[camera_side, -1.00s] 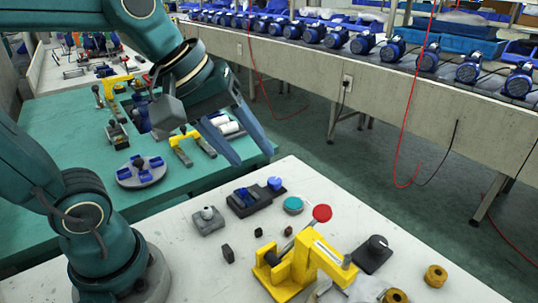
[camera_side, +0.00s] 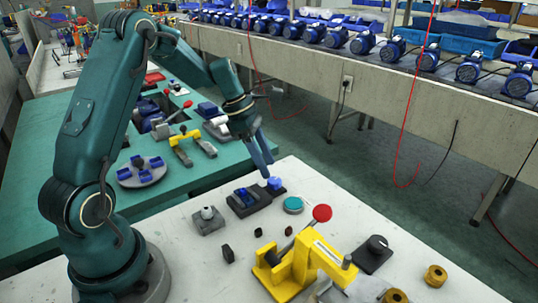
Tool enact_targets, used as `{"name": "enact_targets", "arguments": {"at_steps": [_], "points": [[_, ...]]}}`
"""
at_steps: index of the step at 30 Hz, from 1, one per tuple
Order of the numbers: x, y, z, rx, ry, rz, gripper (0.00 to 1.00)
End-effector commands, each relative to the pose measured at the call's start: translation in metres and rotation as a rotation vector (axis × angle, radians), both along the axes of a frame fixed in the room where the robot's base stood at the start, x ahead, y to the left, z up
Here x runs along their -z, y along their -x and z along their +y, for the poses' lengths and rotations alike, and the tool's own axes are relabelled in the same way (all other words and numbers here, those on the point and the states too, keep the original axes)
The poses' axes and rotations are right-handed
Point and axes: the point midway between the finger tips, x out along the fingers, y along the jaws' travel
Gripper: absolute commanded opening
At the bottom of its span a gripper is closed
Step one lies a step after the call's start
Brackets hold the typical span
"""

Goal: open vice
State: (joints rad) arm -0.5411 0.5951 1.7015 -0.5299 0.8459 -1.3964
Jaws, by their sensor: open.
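A dark, low fixture (camera_side: 243,204) with blue parts on top sits near the back edge of the white table and looks like the vice. A blue round knob (camera_side: 275,184) stands at its right end. I cannot tell how far apart its jaws are. My gripper (camera_side: 267,170) is open and empty, with its fingers pointing down. In the picture its fingertips are just above the blue knob, and I see no contact.
A yellow clamp frame (camera_side: 318,256) with a red-ended lever (camera_side: 322,213) stands right of the vice. A grey block (camera_side: 208,220), a teal disc (camera_side: 293,205), a black knob unit (camera_side: 375,250) and brass rings (camera_side: 436,275) are on the white table. A green table (camera_side: 70,125) lies behind.

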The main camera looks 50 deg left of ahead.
Motion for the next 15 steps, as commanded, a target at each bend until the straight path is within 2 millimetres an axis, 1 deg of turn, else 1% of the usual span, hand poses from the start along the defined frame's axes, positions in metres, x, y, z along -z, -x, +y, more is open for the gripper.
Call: {"name": "enact_targets", "arguments": {"at_steps": [3, 9, 15], "points": [[0.015, -0.003, -0.006, 0.005, 0.001, 0.005, 0.54], [0.035, -0.009, -0.012, 0.005, 0.0, 0.002, 0.54], [0.04, -0.01, -0.014, 0.005, -0.003, 0.0, 0.54]]}}
